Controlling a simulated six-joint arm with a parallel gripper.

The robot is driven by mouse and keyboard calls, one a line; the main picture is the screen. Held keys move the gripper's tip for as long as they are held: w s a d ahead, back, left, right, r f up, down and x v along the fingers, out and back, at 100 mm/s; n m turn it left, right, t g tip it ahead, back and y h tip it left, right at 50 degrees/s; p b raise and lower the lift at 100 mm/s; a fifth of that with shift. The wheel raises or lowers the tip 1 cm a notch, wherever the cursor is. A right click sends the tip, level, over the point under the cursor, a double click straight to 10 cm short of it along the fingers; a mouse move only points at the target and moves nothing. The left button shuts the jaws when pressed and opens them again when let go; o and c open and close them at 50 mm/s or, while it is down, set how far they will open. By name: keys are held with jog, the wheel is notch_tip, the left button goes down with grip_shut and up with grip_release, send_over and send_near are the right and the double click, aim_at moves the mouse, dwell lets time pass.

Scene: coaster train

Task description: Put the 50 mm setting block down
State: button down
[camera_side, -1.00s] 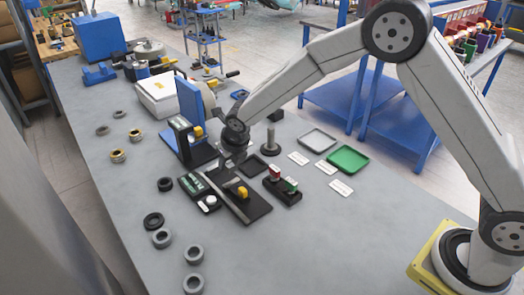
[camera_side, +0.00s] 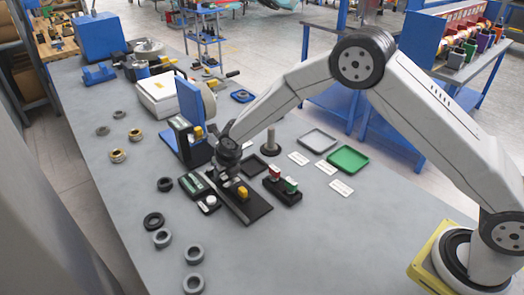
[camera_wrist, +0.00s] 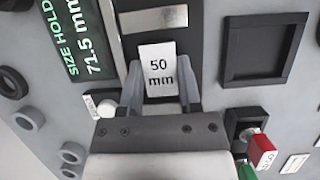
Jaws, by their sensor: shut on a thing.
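The 50 mm setting block (camera_wrist: 158,70), a pale block marked "50 mm", sits between my gripper's two fingers (camera_wrist: 160,92) in the wrist view. My gripper is shut on it. In the side view my gripper (camera_side: 224,176) points down, low over the black gauge base (camera_side: 256,211) with its yellow part (camera_side: 242,193). The block cannot be made out there, and I cannot tell whether it touches the base. A metal bar (camera_wrist: 153,18) lies just beyond the block in the wrist view.
A readout (camera_wrist: 84,38) shows "71.5 mm" left of my gripper. An empty square black tray (camera_wrist: 262,50) is to the right. A holder with red (camera_side: 275,171) and green (camera_side: 290,185) pieces stands near. Grey (camera_side: 318,138) and green (camera_side: 348,158) trays lie farther right. Several rings lie left.

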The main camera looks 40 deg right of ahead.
jog(key=shift+f, duration=0.2)
jog(key=c, duration=0.6)
grip_release()
jog(key=shift+f, duration=0.1)
jog(key=shift+v, duration=6.15)
jog(key=shift+d, duration=0.1)
jog(key=s+d+m, duration=0.4)
jog(key=s+m, duration=0.4)
jog(key=m, duration=0.4)
jog(key=s+d+m+g, duration=0.1)
jog(key=s+d+m, duration=0.4)
jog(key=s+m, duration=0.3)
jog(key=s+d+m+g, duration=0.1)
jog(key=s+d+m, duration=0.3)
jog(key=m, duration=1.2)
jog(key=shift+s+d, duration=0.2)
jog(key=shift+s, duration=0.85)
jog(key=shift+s+d, duration=0.2)
jog(key=shift+s, duration=0.85)
